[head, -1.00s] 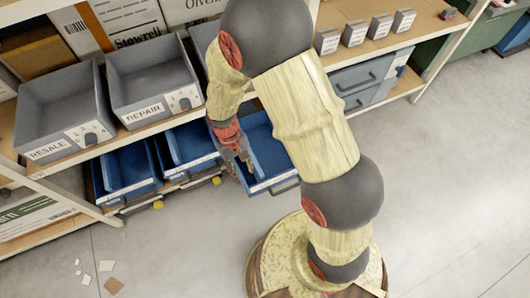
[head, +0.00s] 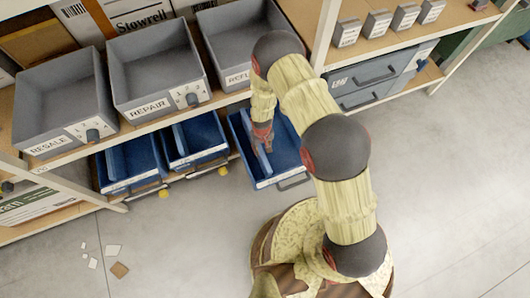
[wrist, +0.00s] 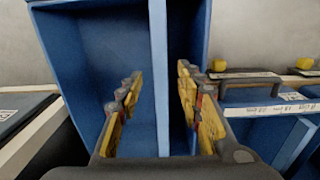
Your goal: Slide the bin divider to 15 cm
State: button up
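The blue bin (head: 295,160) is pulled out from the lower shelf and stands in front of it. Its blue divider (wrist: 159,60) is an upright panel in the wrist view, splitting the bin into a wider left part and a narrower right part. My gripper (wrist: 157,88) is open, with one finger on each side of the divider and a gap visible on both sides. In the head view my gripper (head: 264,148) reaches down into the bin, and the arm's end hides part of the divider.
Two other blue bins (head: 130,184) with dividers sit on the lower shelf to the left. Grey bins labelled RESALE (head: 50,145) and REPAIR (head: 147,110) stand on the shelf above. Grey drawers (head: 365,75) are at the right.

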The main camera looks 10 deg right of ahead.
aim_at(262, 154)
notch_tip(262, 154, down, 7)
jog(key=shift+f+b, duration=0.1)
jog(key=shift+b, duration=0.95)
jog(key=shift+c, duration=0.6)
jog(key=c, duration=0.8)
grip_shut()
